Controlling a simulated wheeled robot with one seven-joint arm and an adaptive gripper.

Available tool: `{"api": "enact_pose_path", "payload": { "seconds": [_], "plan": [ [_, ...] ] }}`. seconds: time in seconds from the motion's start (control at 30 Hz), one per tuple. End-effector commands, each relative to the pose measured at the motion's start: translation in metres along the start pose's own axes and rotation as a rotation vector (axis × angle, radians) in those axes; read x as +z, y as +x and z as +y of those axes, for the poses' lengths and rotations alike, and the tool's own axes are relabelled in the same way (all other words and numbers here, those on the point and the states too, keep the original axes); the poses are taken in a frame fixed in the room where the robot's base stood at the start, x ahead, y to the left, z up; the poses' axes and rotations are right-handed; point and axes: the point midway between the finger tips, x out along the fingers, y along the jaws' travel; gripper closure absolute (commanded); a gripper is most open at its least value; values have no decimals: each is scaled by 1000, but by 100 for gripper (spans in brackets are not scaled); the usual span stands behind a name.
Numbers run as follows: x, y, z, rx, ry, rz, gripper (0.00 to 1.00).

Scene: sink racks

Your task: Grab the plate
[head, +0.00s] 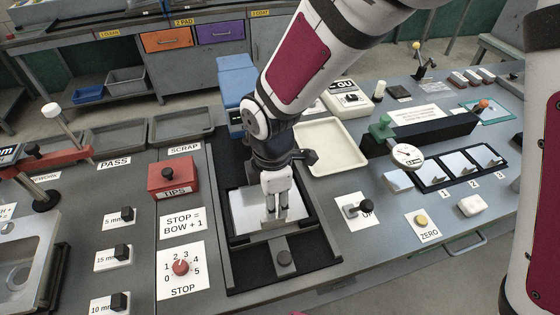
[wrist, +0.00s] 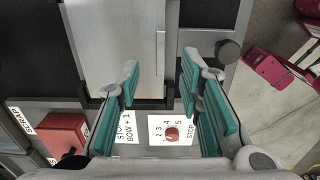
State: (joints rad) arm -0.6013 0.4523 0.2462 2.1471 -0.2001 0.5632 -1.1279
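A flat silver metal plate (head: 248,213) lies in a black fixture (head: 313,230) at the middle of the bench. In the wrist view the plate (wrist: 112,45) fills the upper middle, with a thin upright strip (wrist: 160,50) near its right side. My gripper (head: 275,212) points down over the plate and hides part of it. In the wrist view my gripper (wrist: 160,78) is open, its teal-padded fingers well apart with nothing between them. I cannot tell exactly how high the fingertips are above the plate.
A red TIPS box (head: 172,180) and a red STOP knob (head: 181,267) stand left of the fixture. A cream tray (head: 333,148) and a blue box (head: 237,82) lie behind. Smaller silver plates (head: 455,164) sit in numbered slots at right, near a round dial (head: 407,156).

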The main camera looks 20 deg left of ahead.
Motion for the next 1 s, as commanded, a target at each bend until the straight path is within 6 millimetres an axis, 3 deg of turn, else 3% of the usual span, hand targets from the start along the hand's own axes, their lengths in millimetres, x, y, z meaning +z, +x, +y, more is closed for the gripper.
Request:
{"api": "enact_pose_path", "payload": {
  "seconds": [0.5,0.77,0.93,1.0],
  "plan": [
    [-3,51,-2,-2,-1,-1,67],
    [-3,54,0,1,0,0,67],
    [-3,54,0,0,0,0,100],
    [-3,54,0,0,0,0,100]
  ]
}}
